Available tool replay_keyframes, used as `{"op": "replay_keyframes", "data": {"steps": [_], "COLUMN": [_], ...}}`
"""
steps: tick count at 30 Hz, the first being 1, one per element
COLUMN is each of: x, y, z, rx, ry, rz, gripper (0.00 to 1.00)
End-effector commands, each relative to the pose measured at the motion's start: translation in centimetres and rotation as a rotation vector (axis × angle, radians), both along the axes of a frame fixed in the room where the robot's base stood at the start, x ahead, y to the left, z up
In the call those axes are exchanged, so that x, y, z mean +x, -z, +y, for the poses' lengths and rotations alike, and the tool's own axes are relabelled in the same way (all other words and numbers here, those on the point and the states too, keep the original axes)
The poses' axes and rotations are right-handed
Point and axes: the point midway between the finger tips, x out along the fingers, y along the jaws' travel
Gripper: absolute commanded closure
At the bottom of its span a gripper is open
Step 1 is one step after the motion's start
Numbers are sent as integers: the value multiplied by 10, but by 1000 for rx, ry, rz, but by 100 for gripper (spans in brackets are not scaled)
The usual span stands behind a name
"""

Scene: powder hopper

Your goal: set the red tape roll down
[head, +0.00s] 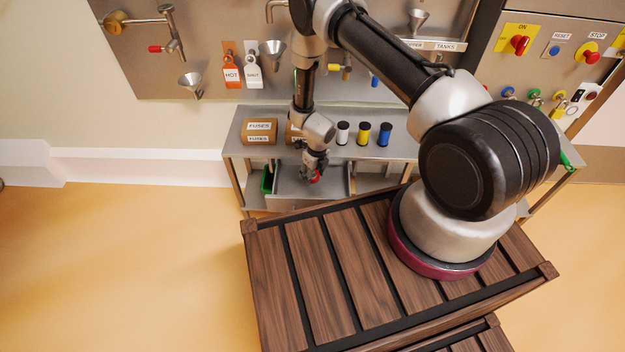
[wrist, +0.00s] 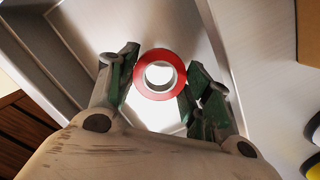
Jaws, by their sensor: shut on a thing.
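The red tape roll (wrist: 140,78) is a red ring with a pale core, seen face-on between the green fingers of my gripper (wrist: 159,88) in the wrist view. The fingers are shut on its two sides. Below the roll lies the pale inside of an open grey drawer or tray; I cannot tell the gap between the roll and its floor.
On the bench top (head: 400,150) stand a fuses box (head: 260,131), another box partly behind my arm, and white (head: 342,133), yellow (head: 363,134) and blue (head: 384,135) cylinders.

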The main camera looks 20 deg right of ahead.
Motion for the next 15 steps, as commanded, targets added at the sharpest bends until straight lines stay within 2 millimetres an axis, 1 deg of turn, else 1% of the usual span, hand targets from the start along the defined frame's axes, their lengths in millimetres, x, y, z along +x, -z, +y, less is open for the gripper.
{"op": "replay_keyframes", "data": {"steps": [2,7,9,15], "x": [-1,-1,-1,0], "y": [7,33,39,39], "z": [0,0,0,0], "rx": [0,-1,0,0], "ry": [1,0,0,0], "rz": [1,2,1,0], "gripper": [71,71,71,71]}}
